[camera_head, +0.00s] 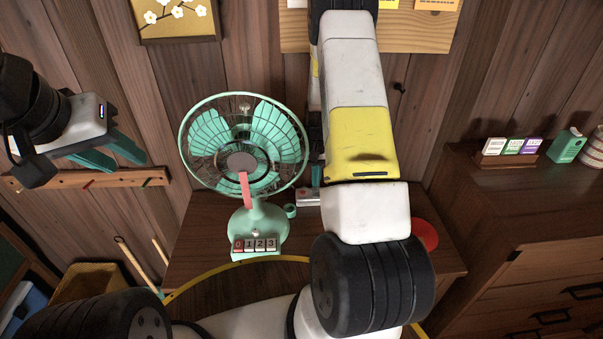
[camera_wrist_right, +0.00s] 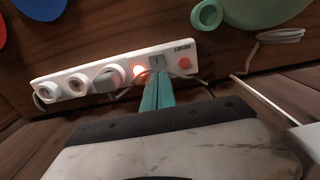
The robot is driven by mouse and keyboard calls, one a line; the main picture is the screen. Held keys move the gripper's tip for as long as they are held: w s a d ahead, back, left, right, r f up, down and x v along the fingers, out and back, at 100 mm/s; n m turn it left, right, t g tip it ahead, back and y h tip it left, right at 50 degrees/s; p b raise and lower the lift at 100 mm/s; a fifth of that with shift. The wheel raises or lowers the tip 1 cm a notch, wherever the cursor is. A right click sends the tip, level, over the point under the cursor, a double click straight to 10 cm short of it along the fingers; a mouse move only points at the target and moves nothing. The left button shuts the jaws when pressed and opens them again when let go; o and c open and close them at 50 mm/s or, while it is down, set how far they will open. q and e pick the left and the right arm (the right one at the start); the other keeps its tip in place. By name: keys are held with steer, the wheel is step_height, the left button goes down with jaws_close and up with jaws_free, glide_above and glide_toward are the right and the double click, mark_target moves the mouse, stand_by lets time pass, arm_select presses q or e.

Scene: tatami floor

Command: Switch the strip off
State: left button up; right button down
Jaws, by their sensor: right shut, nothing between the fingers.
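The white power strip (camera_wrist_right: 115,76) lies on the wooden table in the right wrist view, with sockets, a plug, a glowing orange-red light (camera_wrist_right: 140,71), a grey rocker switch (camera_wrist_right: 157,63) and a small red button (camera_wrist_right: 184,62). My right gripper (camera_wrist_right: 158,77) is shut and empty, its teal fingertips just in front of the rocker. Whether they touch it I cannot tell. My left gripper (camera_head: 120,160) is open and empty at the left, by the wall.
A green fan (camera_head: 245,160) with numbered keys stands on the table (camera_head: 190,235), left of my right arm. A red disc (camera_head: 425,234) lies right of the arm. A cabinet (camera_head: 510,190) with small boxes stands at the right. A cable (camera_wrist_right: 275,37) lies beside the strip.

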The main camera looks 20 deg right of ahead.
steer(key=shift+f, duration=0.75)
steer(key=shift+r, duration=3.55)
